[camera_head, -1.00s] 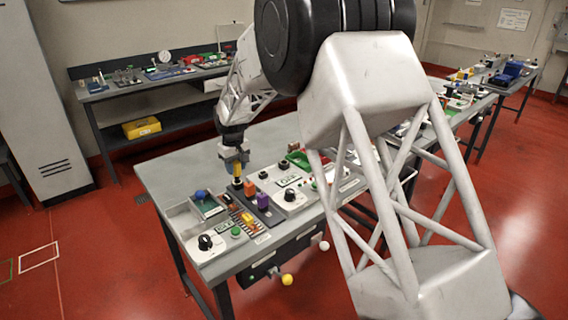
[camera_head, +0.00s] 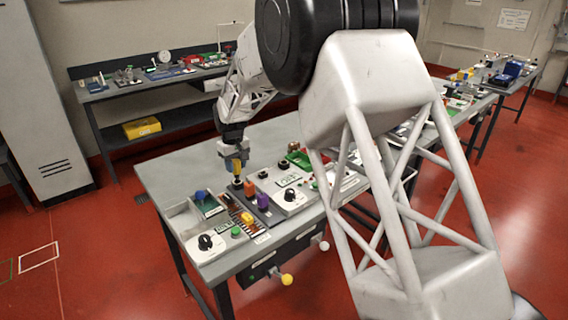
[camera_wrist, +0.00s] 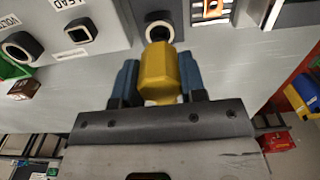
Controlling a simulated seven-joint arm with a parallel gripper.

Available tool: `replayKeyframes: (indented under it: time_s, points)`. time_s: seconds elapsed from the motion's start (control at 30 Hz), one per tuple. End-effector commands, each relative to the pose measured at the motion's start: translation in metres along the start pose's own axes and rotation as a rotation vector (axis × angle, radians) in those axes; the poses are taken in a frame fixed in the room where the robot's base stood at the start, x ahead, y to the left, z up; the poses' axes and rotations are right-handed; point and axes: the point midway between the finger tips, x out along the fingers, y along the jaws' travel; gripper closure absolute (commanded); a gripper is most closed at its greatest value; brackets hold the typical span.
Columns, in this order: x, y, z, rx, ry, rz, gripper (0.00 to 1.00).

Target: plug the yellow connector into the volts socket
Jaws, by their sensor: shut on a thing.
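The yellow connector (camera_wrist: 156,72) is held between the blue fingers of my gripper (camera_wrist: 160,80) in the wrist view. In the head view, it also shows (camera_head: 238,167) below my gripper (camera_head: 237,162), upright over the bench panels. Its front end is right at a round dark-ringed socket (camera_wrist: 159,27) and overlaps the near part of the ring. I cannot tell whether the end is inside. Farther left are a square socket (camera_wrist: 80,33) and another round socket (camera_wrist: 18,46) by the edge. The label by the left round socket seems to read VOLTS, but it is cut off.
A white dial box (camera_head: 205,243) is at the near left corner. The bench top (camera_head: 180,168) behind the panels is clear.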

Motion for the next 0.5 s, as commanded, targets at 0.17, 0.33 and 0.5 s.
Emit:
replayKeyframes:
  time_s: [0.17,0.33,0.5]
  points:
    - [-0.008,0.000,0.000,0.000,0.001,0.000,0.90]
    - [-0.015,0.000,0.000,0.000,0.001,0.000,0.90]
    - [-0.022,0.000,0.000,0.000,0.001,0.000,0.90]
